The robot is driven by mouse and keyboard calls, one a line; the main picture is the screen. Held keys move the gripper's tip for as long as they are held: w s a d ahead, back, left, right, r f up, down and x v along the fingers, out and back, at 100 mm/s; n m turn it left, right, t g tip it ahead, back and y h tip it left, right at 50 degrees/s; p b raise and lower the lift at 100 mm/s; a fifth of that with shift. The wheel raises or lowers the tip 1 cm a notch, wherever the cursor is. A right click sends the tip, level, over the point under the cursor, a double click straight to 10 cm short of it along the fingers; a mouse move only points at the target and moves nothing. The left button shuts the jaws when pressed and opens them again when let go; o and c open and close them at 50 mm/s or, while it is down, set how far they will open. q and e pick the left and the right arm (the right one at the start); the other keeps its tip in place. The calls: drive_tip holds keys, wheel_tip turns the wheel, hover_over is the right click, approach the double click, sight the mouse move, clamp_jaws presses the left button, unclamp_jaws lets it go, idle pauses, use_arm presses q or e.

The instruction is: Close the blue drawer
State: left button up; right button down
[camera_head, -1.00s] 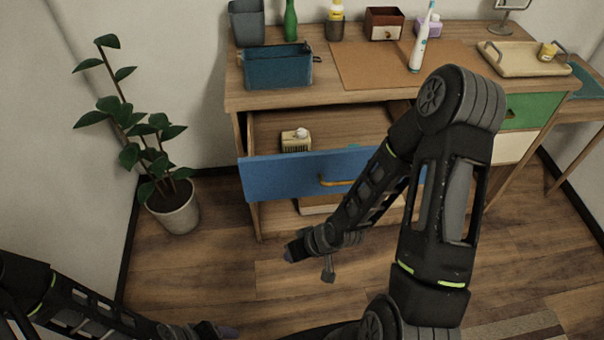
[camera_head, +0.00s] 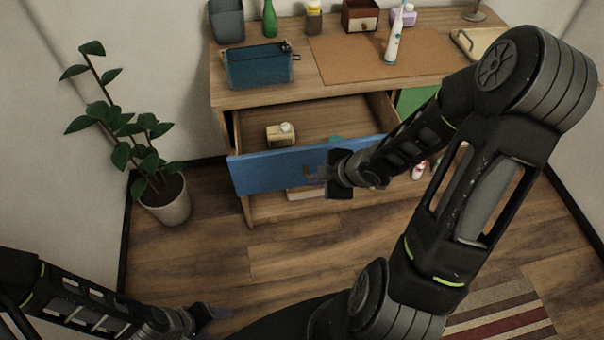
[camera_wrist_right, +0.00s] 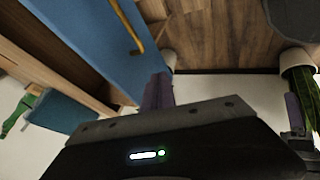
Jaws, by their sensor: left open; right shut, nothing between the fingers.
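The blue drawer (camera_head: 262,172) of the wooden desk stands open, pulled well out, with its inside showing in the head view. Its blue front fills the upper left of the right wrist view (camera_wrist_right: 88,38), with the yellow handle (camera_wrist_right: 127,27) on it. My right gripper (camera_head: 318,177) is shut and empty, close in front of the drawer face near the handle; I cannot tell whether it touches. My left gripper (camera_head: 216,312) is open and empty, low over the floor, away from the desk.
A small cream box (camera_head: 280,135) sits inside the drawer. A potted plant (camera_head: 165,200) stands left of the desk. Floor in front is clear.

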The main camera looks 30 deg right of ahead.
drive_tip(key=b, duration=0.6)
approach(289, 175)
wheel_tip(289, 175, down, 4)
drive_tip(key=s+a, duration=0.2)
use_arm(q)
drive_tip(key=shift+w+d+f+p, duration=0.1)
drive_tip(key=shift+w+f+p, duration=0.05)
drive_tip(key=shift+f+p, duration=0.6)
drive_tip(key=shift+w+f+p, duration=0.1)
drive_tip(key=shift+f+p, duration=0.35)
drive_tip(key=shift+f, duration=0.5)
use_arm(e)
drive_tip(key=shift+w+d, duration=0.2)
drive_tip(key=shift+w, duration=0.95)
drive_tip(key=shift+w+d, duration=0.2)
drive_tip(key=shift+w, duration=1)
use_arm(q)
drive_tip(key=shift+w, duration=0.1)
use_arm(e)
drive_tip(key=shift+w, duration=0.1)
